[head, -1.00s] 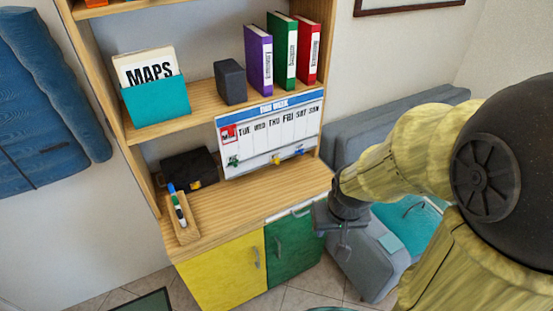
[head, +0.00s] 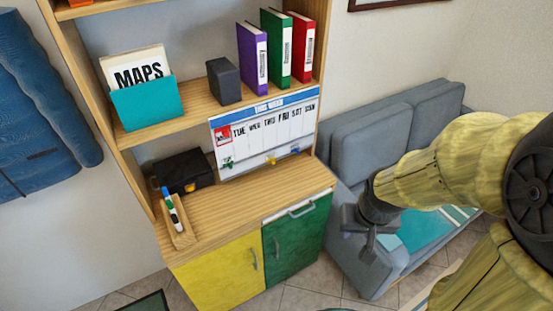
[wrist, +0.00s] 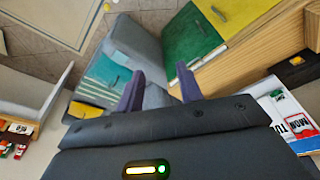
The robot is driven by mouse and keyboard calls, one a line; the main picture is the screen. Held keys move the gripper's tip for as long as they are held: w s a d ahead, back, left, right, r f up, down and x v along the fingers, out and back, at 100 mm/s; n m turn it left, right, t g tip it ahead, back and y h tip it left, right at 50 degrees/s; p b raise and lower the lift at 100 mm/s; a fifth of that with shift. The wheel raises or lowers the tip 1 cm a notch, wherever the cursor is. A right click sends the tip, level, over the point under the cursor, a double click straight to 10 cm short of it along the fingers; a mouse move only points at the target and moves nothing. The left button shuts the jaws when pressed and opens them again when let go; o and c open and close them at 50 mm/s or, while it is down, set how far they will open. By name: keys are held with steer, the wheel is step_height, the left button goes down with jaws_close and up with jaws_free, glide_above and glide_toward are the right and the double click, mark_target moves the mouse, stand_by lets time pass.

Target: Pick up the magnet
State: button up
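A weekly whiteboard (head: 250,148) leans upright on the wooden cabinet top, with small magnets along its lower edge: a green one (head: 228,163), a yellow one (head: 270,160) and a blue one (head: 295,149). Which magnet is meant, I cannot tell. My gripper (head: 368,246) hangs to the right of the cabinet, in front of the grey sofa, well apart from the board. In the wrist view my gripper (wrist: 158,84) has its two fingers spread with nothing between them.
A black case (head: 182,172) and a pen holder (head: 181,234) with markers stand on the cabinet top (head: 240,203). A teal MAPS holder (head: 147,105) and several binders fill the shelf above. A grey sofa (head: 385,140) stands right of the cabinet.

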steer(key=shift+w+f, duration=0.1)
steer(key=w+a+f+n+t+y+b, duration=0.1)
steer(key=w+a+f+n+t+b, duration=0.2)
steer(key=w+f, duration=0.4)
steer(key=w+f+n+t+y+b, duration=0.1)
steer(key=w+f+t+b, duration=0.3)
steer(key=w, duration=0.5)
steer(key=w+a+f+n+t+y+b, duration=0.2)
steer(key=w+a+f+t+y+b, duration=0.3)
steer(key=w+a+f+y+b, duration=0.2)
steer(key=shift+w+a+f+n+y+b, duration=0.15)
steer(key=shift+a+f+n+y+b, duration=0.3)
steer(key=shift+a+f, duration=0.4)
steer(key=shift+w, duration=0.1)
